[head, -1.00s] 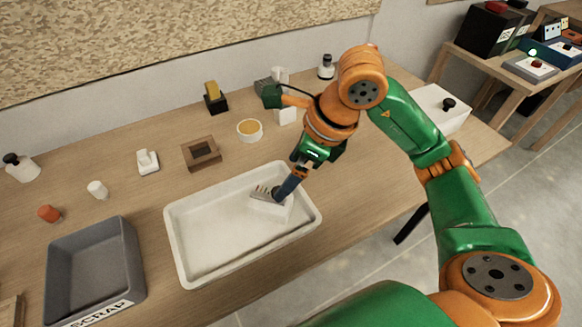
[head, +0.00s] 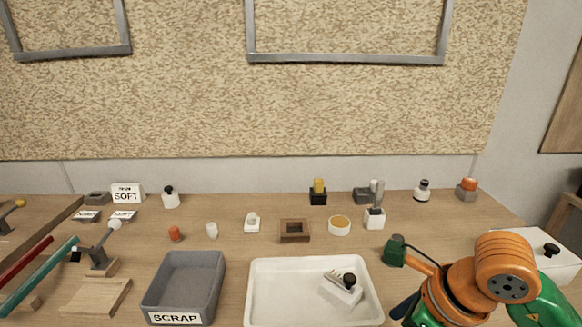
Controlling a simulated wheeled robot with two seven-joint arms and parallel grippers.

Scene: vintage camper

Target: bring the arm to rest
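My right arm (head: 462,290) is at the lower right of the head view, over the right front part of the bench, right of the white tray (head: 262,290). Its gripper is mostly cut off by the bottom edge, with only a dark blue part showing beside the tray's right side. Whether its fingers are open or shut does not show. In the tray's right part sits a small white block with a black knob (head: 342,290), apart from the visible arm. My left arm and gripper are not in view.
A grey SCRAP bin (head: 186,284) stands left of the tray. Behind are a brown square frame (head: 295,231), a round dish (head: 339,226) and a white holder (head: 374,218). A white box with a black knob (head: 550,252) stands at far right. Small bottles line the back.

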